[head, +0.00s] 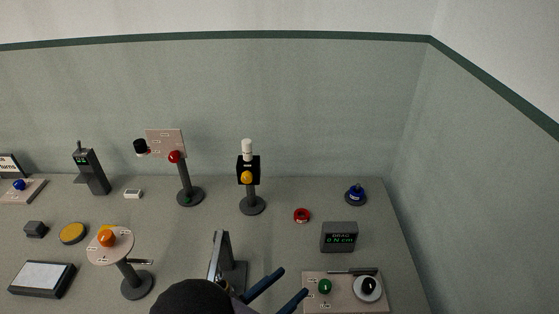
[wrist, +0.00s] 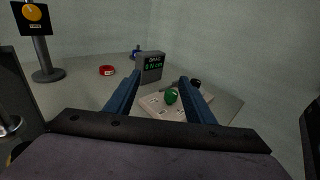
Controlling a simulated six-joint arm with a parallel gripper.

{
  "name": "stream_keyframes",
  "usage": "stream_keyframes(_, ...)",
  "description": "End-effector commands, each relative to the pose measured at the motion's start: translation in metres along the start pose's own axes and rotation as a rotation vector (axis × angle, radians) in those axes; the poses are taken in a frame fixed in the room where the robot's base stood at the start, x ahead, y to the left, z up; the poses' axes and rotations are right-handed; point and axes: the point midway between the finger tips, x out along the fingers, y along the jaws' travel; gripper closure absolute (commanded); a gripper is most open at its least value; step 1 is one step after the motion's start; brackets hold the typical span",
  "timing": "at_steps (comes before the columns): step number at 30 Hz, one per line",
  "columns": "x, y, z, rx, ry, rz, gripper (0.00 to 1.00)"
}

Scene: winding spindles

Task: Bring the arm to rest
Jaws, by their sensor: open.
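My gripper (head: 281,289) is at the bottom middle of the head view, with two dark blue fingers spread apart and nothing between them. In the wrist view the fingers of my gripper (wrist: 158,98) stand open, pointing at the board with the green knob (wrist: 171,97). The board (head: 343,304) lies at the front right of the table in the head view, to the right of my fingers. My wrist hides part of the table's front.
A grey display box (head: 339,237) reading "DRAG 0 N cm" stands right of my gripper. A dark upright panel (head: 221,258) stands close on its left. Behind are a red ring (head: 302,215), a blue object (head: 355,195) and a post with a yellow knob (head: 247,177). Several devices stand left.

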Motion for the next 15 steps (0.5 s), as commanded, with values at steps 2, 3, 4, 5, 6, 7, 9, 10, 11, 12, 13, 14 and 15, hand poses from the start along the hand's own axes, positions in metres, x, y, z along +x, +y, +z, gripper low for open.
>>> stream_keyframes(2, 0.024, -0.026, 0.000, 0.075, 0.097, -0.161, 0.51)
stream_keyframes(3, 0.033, -0.040, -0.001, 0.112, 0.144, -0.242, 0.51)
stream_keyframes(4, 0.039, -0.052, -0.002, 0.145, 0.181, -0.307, 0.51)
stream_keyframes(5, 0.044, -0.064, -0.003, 0.182, 0.220, -0.375, 0.51)
stream_keyframes(6, 0.049, -0.080, -0.005, 0.236, 0.271, -0.465, 0.51)
stream_keyframes(7, 0.052, -0.091, -0.007, 0.281, 0.309, -0.534, 0.51)
stream_keyframes(9, 0.054, -0.116, -0.013, 0.395, 0.396, -0.694, 0.51)
stream_keyframes(10, 0.054, -0.125, -0.015, 0.450, 0.431, -0.762, 0.51)
stream_keyframes(11, 0.053, -0.133, -0.018, 0.507, 0.465, -0.830, 0.51)
stream_keyframes(12, 0.051, -0.142, -0.021, 0.588, 0.507, -0.916, 0.51)
stream_keyframes(13, 0.048, -0.148, -0.023, 0.651, 0.537, -0.980, 0.51)
stream_keyframes(14, 0.046, -0.152, -0.025, 0.717, 0.565, -1.043, 0.51)
stream_keyframes(15, 0.043, -0.157, -0.027, 0.808, 0.600, -1.122, 0.51)
